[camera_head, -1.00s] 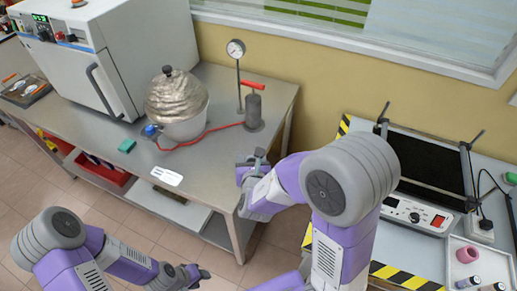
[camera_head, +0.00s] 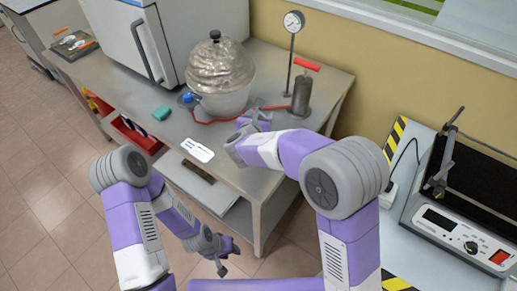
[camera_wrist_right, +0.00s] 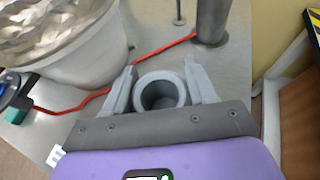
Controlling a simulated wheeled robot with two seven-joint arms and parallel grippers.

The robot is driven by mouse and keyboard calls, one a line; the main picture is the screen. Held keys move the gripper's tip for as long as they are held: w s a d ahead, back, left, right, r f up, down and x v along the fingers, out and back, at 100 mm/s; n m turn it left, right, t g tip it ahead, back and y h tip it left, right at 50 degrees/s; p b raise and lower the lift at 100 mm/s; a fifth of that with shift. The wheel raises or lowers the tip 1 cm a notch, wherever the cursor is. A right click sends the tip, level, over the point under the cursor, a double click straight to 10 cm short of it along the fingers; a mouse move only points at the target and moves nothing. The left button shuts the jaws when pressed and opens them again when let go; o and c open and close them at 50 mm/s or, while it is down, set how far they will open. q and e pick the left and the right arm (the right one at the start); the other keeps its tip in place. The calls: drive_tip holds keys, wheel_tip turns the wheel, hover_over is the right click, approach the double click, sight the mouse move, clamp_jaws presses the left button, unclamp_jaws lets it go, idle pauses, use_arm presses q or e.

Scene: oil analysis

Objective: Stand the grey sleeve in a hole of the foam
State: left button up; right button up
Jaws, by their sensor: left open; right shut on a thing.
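The grey sleeve (camera_wrist_right: 160,92) shows in the right wrist view as a short hollow ring, its open end facing the camera. My right gripper (camera_head: 254,120) is shut on it, one finger on each side, over the grey bench near its front edge. In the head view I cannot make the sleeve out clearly between the fingers. My left gripper (camera_head: 228,258) is open and empty, low in front of the bench. I cannot pick out the foam with its holes in either view.
On the bench (camera_head: 228,172) are a foil-covered vessel (camera_head: 220,68), a grey pump (camera_head: 301,96) with red handle, a red hose (camera_head: 205,121), a gauge (camera_head: 294,20), a green block (camera_head: 162,112) and a white label (camera_head: 197,150). A control box (camera_head: 455,235) stands right. Bare bench lies around the label.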

wheel_tip(320, 180, down, 9)
drive_tip(key=b, duration=0.3)
drive_tip(key=shift+w+f, duration=0.1)
drive_tip(key=shift+f, duration=0.1)
drive_tip(key=shift+r, duration=0.1)
drive_tip(key=shift+f+b, duration=0.3)
drive_tip(key=o, duration=1)
drive_tip(key=shift+r, duration=0.1)
drive_tip(key=shift+r, duration=0.1)
